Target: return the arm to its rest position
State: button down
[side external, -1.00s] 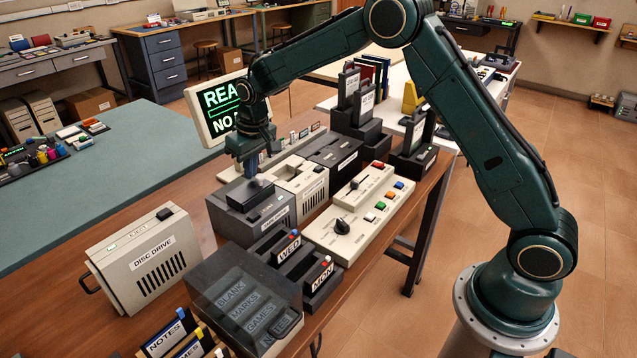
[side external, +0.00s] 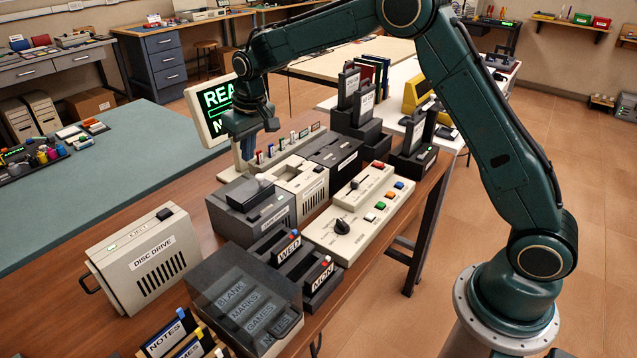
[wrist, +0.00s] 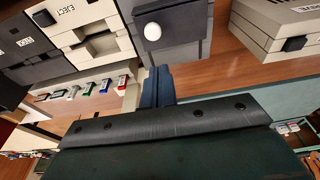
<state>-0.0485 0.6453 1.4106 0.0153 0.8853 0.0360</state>
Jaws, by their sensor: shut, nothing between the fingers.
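My gripper (side external: 248,149) hangs from the dark green arm above the bench, with its blue fingers together and nothing between them. In the side view it is in front of the monitor (side external: 212,110), behind the dark grey tape drive unit (side external: 250,208). In the wrist view the shut fingers (wrist: 158,88) point toward the edge of a grey unit with a white round knob (wrist: 152,31). I cannot tell the exact height of the fingertips above the bench.
A row of small coloured sticks (side external: 285,146) stands close to the right of the gripper. The disc drive (side external: 145,262), a control panel (side external: 362,217) and a clear-lidded box (side external: 240,300) stand on the wooden bench. The green mat (side external: 90,195) at left is mostly clear.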

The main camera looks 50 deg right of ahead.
notch_tip(320, 180, up, 2)
jog(key=shift+r, duration=0.1)
dwell(0.5)
jog(key=s+d+r+t, duration=0.1)
jog(key=s+r, duration=0.6)
jog(key=s, duration=0.3)
jog(key=s+d+r+t, duration=0.1)
jog(key=s+r, duration=0.5)
jog(key=s, duration=0.3)
jog(key=s+f+t, duration=0.1)
jog(key=s+f, duration=0.1)
jog(key=s, duration=1.8)
jog(key=shift+s+d+f, duration=0.25)
jog(key=shift+s+f, duration=0.05)
jog(key=shift+f, duration=0.05)
